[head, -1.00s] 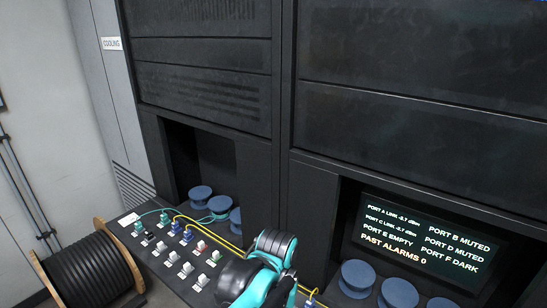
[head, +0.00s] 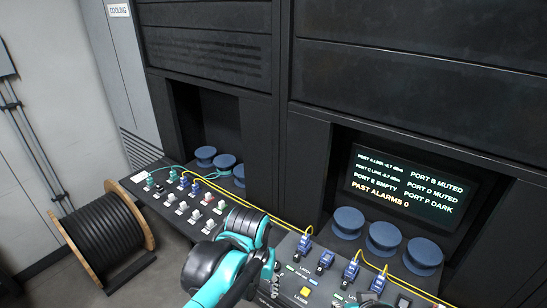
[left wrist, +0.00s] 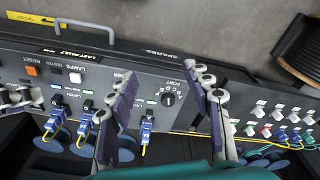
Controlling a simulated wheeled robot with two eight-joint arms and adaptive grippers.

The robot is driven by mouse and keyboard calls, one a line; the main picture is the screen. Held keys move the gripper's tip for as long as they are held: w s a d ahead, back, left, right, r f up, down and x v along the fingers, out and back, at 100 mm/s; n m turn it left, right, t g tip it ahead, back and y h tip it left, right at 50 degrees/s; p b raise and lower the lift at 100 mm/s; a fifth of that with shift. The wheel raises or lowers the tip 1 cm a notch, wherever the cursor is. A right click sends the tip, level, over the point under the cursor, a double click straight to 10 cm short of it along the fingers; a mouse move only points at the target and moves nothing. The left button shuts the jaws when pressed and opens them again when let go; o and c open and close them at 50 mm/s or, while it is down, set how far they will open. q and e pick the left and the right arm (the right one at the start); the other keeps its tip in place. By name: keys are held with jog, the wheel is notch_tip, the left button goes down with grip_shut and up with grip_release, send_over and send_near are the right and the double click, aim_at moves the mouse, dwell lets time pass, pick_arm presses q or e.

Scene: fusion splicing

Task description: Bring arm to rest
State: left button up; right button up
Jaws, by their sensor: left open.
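My left arm (head: 225,262), teal and black, reaches over the console (head: 262,268) in the head view. In the left wrist view my left gripper (left wrist: 165,90) is open, with its two purple-and-grey fingers wide apart above the console panel. Nothing is between the fingers; a rotary port knob (left wrist: 168,99) shows in the gap beyond them.
Blue plugs (head: 305,244) with yellow cables stand in the console, and several white connectors (head: 196,214) stand to the left. A screen (head: 411,187) shows port states and zero past alarms. A black cable reel (head: 105,240) stands on the floor at left.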

pick_arm(q)
jog(key=s+a+f+n+t+b, duration=0.1)
jog(key=s+a+f+t+b, duration=0.1)
jog(key=a, duration=0.5)
jog(key=s+a+f+n+t+b, duration=0.1)
jog(key=s+a+f+t, duration=0.2)
jog(key=a, duration=0.4)
jog(key=shift+a+t+y+b, duration=0.15)
jog(key=shift+t+y+b, duration=0.15)
jog(key=shift+t+b, duration=0.1)
